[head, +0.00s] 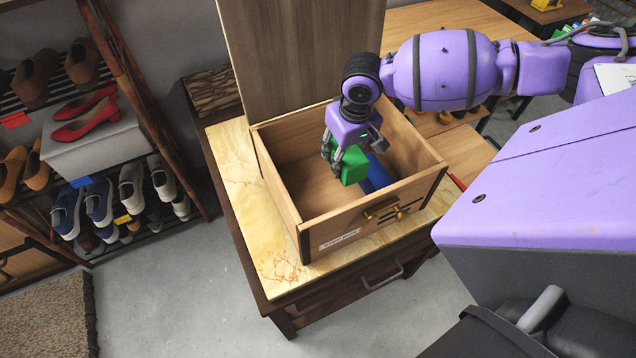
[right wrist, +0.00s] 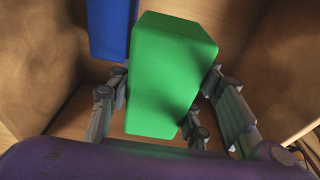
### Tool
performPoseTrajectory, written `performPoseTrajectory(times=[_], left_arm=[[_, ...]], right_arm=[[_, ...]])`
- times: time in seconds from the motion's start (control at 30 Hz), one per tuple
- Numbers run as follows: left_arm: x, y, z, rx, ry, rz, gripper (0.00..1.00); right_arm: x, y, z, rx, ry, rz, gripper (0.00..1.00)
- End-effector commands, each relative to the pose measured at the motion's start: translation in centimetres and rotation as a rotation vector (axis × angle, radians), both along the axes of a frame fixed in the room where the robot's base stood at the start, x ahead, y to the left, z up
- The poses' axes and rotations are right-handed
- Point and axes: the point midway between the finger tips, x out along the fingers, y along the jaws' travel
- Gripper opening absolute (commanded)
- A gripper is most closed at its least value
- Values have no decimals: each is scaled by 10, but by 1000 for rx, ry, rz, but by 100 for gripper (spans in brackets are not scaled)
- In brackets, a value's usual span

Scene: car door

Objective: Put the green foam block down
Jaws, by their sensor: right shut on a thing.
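The green foam block (head: 351,166) is held in my right gripper (head: 343,160), inside the open wooden drawer box (head: 320,228). In the right wrist view, the green block (right wrist: 168,75) sits between the grey fingers of the right gripper (right wrist: 170,115), which are shut on it. A blue object (head: 377,174) lies in the box beside the green block; it also shows in the right wrist view (right wrist: 109,28). I cannot tell whether the green block touches the box floor. My left gripper is not in view.
The box stands on a marble-topped cabinet (head: 262,262) with a tall wooden panel (head: 298,55) behind it. The left part of the box floor is bare. A shoe rack (head: 100,225) stands at the left, and a rug (head: 45,315) lies on the floor.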

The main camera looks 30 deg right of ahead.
Motion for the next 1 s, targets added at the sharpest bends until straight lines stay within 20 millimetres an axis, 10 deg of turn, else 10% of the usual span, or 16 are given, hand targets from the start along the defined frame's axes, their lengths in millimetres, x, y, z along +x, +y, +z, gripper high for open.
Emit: performPoseTrajectory(times=[0.3,1.0], left_arm=[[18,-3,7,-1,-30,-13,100],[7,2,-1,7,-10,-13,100]], right_arm=[[4,61,-50,0,2,1,16],[5,80,-103,-1,-2,-1,16]])
